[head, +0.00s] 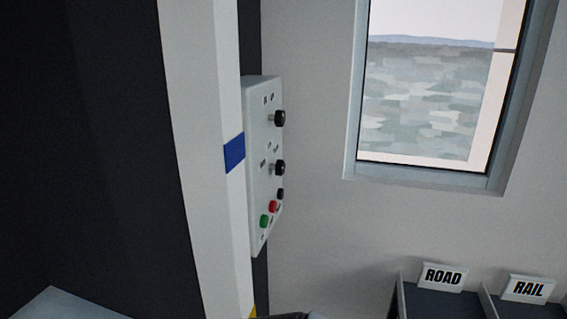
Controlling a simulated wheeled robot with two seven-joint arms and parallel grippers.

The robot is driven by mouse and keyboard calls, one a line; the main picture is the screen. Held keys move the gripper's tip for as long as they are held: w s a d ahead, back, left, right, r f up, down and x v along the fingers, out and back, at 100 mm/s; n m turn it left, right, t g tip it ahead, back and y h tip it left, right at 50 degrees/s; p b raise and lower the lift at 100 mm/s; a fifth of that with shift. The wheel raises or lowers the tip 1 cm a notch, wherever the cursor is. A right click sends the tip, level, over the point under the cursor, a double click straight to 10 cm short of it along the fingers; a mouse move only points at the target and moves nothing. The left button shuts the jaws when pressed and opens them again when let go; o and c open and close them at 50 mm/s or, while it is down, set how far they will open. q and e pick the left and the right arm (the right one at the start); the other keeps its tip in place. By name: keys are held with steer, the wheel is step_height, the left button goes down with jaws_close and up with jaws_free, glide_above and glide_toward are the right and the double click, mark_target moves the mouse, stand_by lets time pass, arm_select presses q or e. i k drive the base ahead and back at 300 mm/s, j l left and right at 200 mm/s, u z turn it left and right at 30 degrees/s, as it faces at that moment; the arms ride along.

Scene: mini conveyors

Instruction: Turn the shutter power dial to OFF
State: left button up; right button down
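A pale control box (262,130) is mounted on the wall just right of a white post, seen at a steep angle. It carries an upper black dial (280,118) and a lower black dial (279,167). Below them are a small black knob (280,194), a red button (272,207) and a green button (264,221). The small labels are too blurred to read, so I cannot tell which dial is the shutter power dial or how it is set. Neither of my grippers shows in the head view.
The white post (200,110) with a blue band (234,153) stands close beside the box's left side. A window (430,100) is in the wall to the right. Dark bins with ROAD (443,277) and RAIL (527,289) signs stand at lower right. The wall between looks clear.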

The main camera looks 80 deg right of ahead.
mark_target(279, 118)
steer(key=z, duration=2.5)
steer(key=i+z, duration=0.25)
